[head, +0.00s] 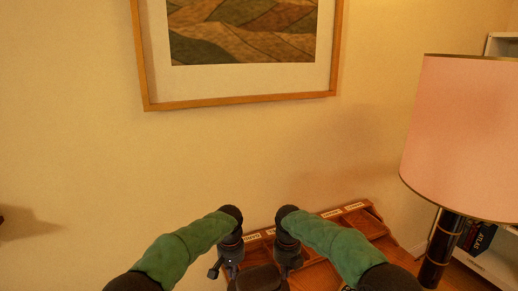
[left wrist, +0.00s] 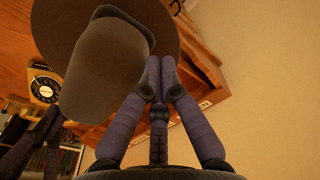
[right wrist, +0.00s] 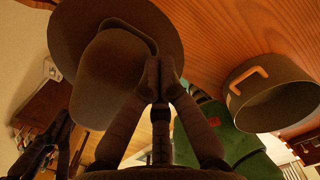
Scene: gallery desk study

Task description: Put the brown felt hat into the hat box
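The brown felt hat (left wrist: 105,75) fills the upper left of the left wrist view. It also shows, crown and wide brim, in the right wrist view (right wrist: 112,80). My left gripper (left wrist: 160,68) has its fingertips together at the hat's brim. My right gripper (right wrist: 160,72) has its fingertips together at the brim too. In the head view, my left gripper (head: 230,270) and right gripper (head: 288,262) are side by side at the bottom edge, a dark shape between them that I cannot identify. The hat box (right wrist: 245,98), round and grey with a tan handle, stands open on the wooden top.
A wooden desk organiser (head: 372,222) with labelled compartments stands along the wall. A pink-shaded lamp (head: 465,135) is at the right, near a white shelf (head: 490,262). A framed picture (head: 150,85) hangs above. A rotary telephone (left wrist: 45,88) sits on the wooden surface.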

